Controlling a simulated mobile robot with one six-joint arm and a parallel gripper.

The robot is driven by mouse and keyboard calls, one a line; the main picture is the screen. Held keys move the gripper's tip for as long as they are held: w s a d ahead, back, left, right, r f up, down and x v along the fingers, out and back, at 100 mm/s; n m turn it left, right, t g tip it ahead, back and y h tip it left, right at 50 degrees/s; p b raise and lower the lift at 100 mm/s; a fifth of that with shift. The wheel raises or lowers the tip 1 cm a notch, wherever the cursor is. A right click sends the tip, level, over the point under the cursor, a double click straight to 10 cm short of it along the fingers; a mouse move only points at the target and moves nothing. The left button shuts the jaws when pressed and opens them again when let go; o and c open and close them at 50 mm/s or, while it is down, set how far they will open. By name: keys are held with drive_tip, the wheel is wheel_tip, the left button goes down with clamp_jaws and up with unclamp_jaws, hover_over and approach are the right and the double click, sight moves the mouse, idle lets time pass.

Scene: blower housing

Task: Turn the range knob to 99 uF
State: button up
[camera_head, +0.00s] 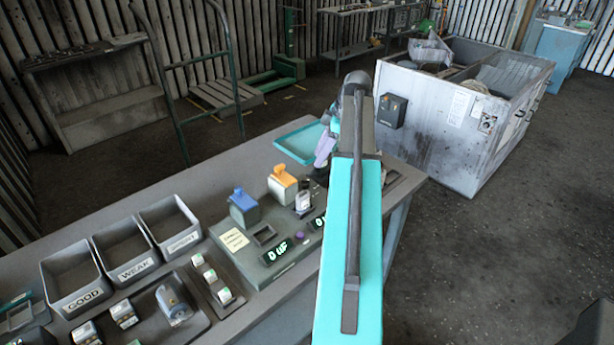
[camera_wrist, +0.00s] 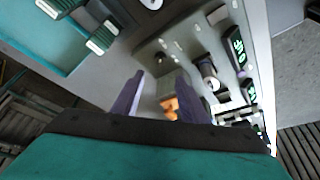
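The grey tester (camera_head: 240,262) stands on the bench with two green-lit displays; the left one reads 0 uF, and my arm partly covers the right one. A pale knob with a dark base (camera_head: 303,203) stands on its panel; it also shows in the wrist view (camera_wrist: 209,80), right of the fingers. I cannot read its scale or setting. My gripper (camera_head: 324,150) is beyond the tester's far end, partly behind my arm. In the wrist view my gripper (camera_wrist: 160,76) has two purple fingers spread apart, nothing held between them. It does not appear to touch the knob.
A blue block (camera_head: 243,207) and an orange block (camera_head: 282,185) rise from the tester. Bins marked GOOD (camera_head: 78,282) and WEAK (camera_head: 125,252), plus a third bin, stand left. A teal tray (camera_head: 297,143) lies at the bench's far end. A large grey crate (camera_head: 440,135) stands beyond.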

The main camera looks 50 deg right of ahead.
sight(306, 183)
drive_tip(key=shift+p+x, duration=1.5)
drive_tip(key=shift+x, duration=3.8)
clamp_jaws()
